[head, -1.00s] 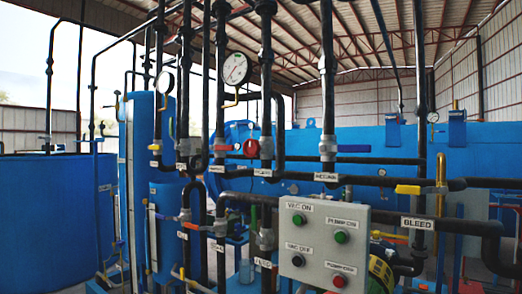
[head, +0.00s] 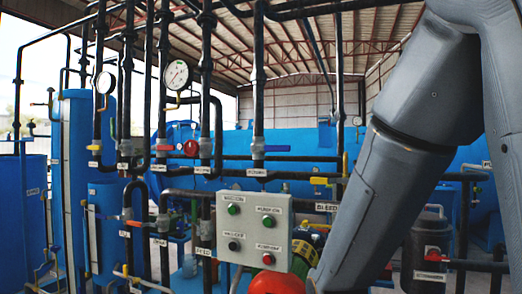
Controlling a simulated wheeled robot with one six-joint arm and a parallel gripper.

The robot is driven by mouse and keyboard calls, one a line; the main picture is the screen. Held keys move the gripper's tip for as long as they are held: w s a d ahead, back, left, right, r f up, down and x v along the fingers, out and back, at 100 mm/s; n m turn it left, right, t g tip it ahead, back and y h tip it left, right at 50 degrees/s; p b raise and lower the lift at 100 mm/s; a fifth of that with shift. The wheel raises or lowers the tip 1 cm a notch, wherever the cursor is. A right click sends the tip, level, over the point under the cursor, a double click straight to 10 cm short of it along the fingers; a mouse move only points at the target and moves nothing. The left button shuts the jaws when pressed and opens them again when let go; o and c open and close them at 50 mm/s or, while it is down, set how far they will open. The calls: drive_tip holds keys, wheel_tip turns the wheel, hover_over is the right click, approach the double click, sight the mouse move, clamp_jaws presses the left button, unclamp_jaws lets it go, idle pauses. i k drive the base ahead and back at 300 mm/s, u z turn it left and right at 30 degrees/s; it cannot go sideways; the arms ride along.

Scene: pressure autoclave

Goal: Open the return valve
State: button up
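Several labelled valves sit on the black pipes in the head view. I cannot surely read which label says return. One valve with a long blue handle (head: 277,148) is on the central pipe, its handle level and pointing right. A red-handled valve (head: 163,147) and a round red handwheel (head: 191,147) are further left. A yellow-handled valve (head: 319,181) is at the right, above a label that seems to read BLEED, beside my arm. My grey arm crosses the right side, reaching down to the bottom edge. My gripper is out of view.
A grey control box (head: 252,228) with green, black and red buttons stands low in the middle. A rounded red part (head: 276,284) is below it. Two gauges, the larger (head: 176,75), hang among the vertical pipes. A blue tank (head: 20,210) is at the left.

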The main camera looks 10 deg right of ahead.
sight(266, 148)
drive_tip(key=z, duration=2.05)
drive_tip(key=k, duration=0.9)
drive_tip(key=u, duration=1.1)
drive_tip(key=i, duration=0.5)
